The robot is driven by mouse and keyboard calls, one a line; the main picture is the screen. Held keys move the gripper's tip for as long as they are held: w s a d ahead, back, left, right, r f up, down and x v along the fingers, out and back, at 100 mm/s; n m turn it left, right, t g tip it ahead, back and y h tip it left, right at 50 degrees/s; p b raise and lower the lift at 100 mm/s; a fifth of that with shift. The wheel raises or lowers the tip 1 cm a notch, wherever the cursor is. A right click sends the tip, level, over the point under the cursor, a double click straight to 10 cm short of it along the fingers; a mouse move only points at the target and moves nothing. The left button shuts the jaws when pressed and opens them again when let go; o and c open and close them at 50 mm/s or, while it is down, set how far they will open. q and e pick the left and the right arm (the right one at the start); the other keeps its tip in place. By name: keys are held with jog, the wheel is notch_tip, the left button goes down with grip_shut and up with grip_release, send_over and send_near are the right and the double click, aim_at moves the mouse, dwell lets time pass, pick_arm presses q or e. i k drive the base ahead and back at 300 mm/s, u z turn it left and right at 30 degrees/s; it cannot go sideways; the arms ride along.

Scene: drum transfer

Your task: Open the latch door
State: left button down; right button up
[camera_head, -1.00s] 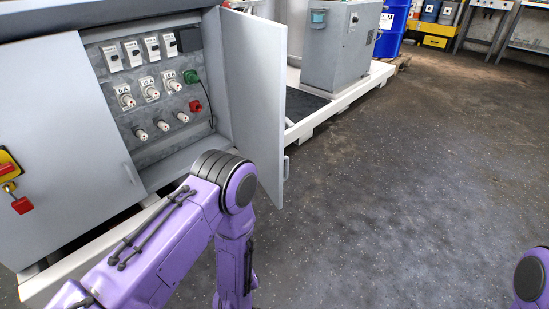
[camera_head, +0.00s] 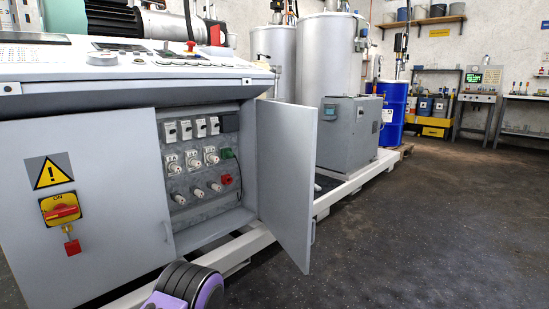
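The latch door (camera_head: 285,178) is a flat grey panel hinged at the right side of the cabinet opening. It stands swung wide open, out from the cabinet, with a small handle (camera_head: 312,232) low on its outer edge. Inside the opening, the panel (camera_head: 205,165) shows rows of white switches and knobs, a green knob and a red knob. A purple and black joint of my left arm (camera_head: 185,290) shows at the bottom edge, below the opening and left of the door. Neither gripper is in view.
A closed grey cabinet front (camera_head: 85,215) with a warning sign and a red rotary switch (camera_head: 62,209) is left of the opening. A white base frame (camera_head: 345,187) runs along the floor. A grey box (camera_head: 350,133), tanks and a blue drum (camera_head: 391,112) stand behind. The floor at right is clear.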

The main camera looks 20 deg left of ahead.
aim_at(287, 133)
jog(key=u, duration=0.7)
jog(key=i, duration=1.15)
jog(key=z, duration=0.3)
